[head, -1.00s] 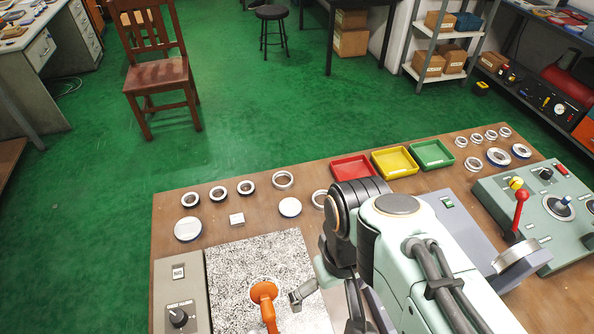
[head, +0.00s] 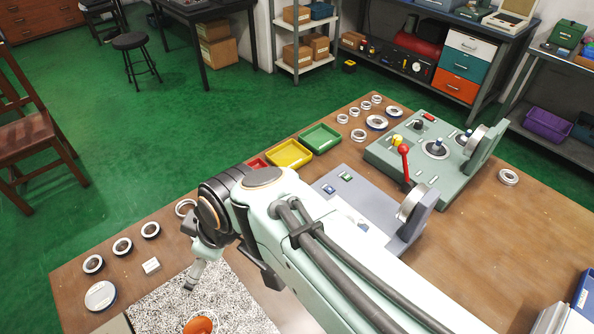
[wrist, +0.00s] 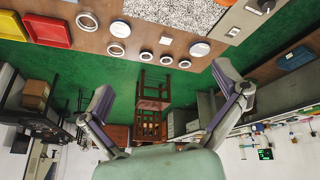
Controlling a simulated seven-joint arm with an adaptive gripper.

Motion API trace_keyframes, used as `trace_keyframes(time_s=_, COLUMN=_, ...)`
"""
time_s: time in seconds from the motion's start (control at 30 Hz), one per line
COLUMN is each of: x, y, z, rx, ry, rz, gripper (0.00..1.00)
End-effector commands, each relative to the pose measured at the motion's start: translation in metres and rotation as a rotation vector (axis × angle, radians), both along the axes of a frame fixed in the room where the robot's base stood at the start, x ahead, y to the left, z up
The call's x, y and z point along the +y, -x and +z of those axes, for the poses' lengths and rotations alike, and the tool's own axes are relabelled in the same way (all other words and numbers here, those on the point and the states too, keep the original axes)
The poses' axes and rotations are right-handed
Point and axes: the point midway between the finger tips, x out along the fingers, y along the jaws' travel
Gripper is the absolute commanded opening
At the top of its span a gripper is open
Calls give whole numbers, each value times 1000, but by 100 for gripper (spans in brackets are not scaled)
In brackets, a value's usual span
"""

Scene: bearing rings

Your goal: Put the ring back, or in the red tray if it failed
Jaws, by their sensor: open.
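My gripper (wrist: 162,80) is open and empty in the wrist view, its fingers wide apart above the floor and chair. In the head view it hangs over the speckled plate and shows only partly. The red tray (head: 257,162) is mostly hidden behind my arm; it also shows in the wrist view (wrist: 18,27). Several rings stand in a row on the bench's left part, among them dark-centred rings (head: 122,246) and a silver ring (head: 185,207). More rings (head: 358,135) lie at the far end. A single ring (head: 508,177) lies right of the green control panel. I cannot tell which ring is meant.
A yellow tray (head: 290,153) and a green tray (head: 320,138) stand beside the red one. An orange piece (head: 200,325) is on the speckled plate (head: 235,300).

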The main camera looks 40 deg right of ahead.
Motion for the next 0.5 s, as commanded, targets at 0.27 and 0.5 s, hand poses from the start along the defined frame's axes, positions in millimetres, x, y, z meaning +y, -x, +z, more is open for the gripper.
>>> trace_keyframes(time_s=0.27, x=-153, y=-78, z=-43, rx=-113, ry=42, rz=-209, gripper=97)
trace_keyframes(time_s=0.5, x=-289, y=-2, z=-136, rx=30, ry=-62, rz=-618, gripper=97)
